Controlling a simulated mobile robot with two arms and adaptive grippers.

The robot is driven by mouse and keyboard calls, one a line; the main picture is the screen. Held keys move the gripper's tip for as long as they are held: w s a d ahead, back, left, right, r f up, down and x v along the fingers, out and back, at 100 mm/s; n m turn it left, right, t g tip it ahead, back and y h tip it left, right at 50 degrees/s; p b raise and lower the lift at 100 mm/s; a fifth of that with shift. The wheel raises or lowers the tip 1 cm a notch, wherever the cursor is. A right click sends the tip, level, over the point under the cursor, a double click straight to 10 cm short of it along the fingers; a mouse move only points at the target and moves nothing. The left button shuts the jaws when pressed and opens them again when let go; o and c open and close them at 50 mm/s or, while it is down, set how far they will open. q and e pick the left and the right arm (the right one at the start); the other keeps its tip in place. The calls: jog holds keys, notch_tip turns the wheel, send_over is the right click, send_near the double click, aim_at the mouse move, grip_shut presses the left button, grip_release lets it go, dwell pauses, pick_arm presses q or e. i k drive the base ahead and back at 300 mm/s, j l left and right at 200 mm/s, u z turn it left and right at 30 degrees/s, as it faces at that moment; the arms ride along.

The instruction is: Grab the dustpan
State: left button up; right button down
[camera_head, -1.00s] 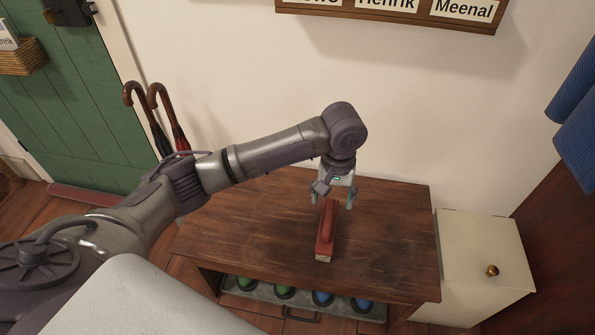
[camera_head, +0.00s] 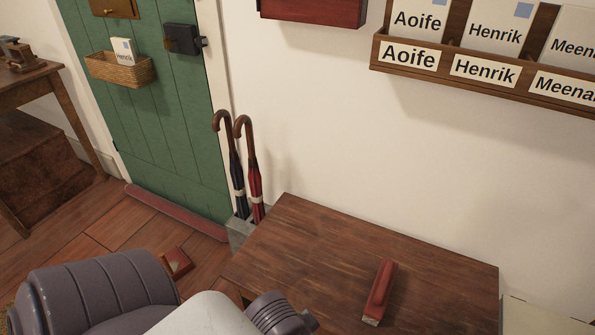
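No dustpan is clearly recognisable in the head view. A red brush-like block (camera_head: 379,292) with a raised handle and a pale lower edge lies on the dark wooden bench top (camera_head: 300,250). A small reddish-brown object (camera_head: 175,263) with a pale edge lies on the floor left of the bench; I cannot tell what it is. Links of my arm fill the bottom left and middle, in front of the bench's near edge. Neither of my grippers is in view.
Two umbrellas (camera_head: 254,180) stand in a grey holder (camera_head: 239,230) beside the bench's left end. A green door (camera_head: 155,125) with a basket (camera_head: 120,70) is behind. A wooden name rack (camera_head: 480,75) hangs on the wall. A side table (camera_head: 40,95) stands at far left.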

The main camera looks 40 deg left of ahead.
aim_at(176, 262)
jog(key=u, duration=2.55)
jog(key=k+j, duration=0.05)
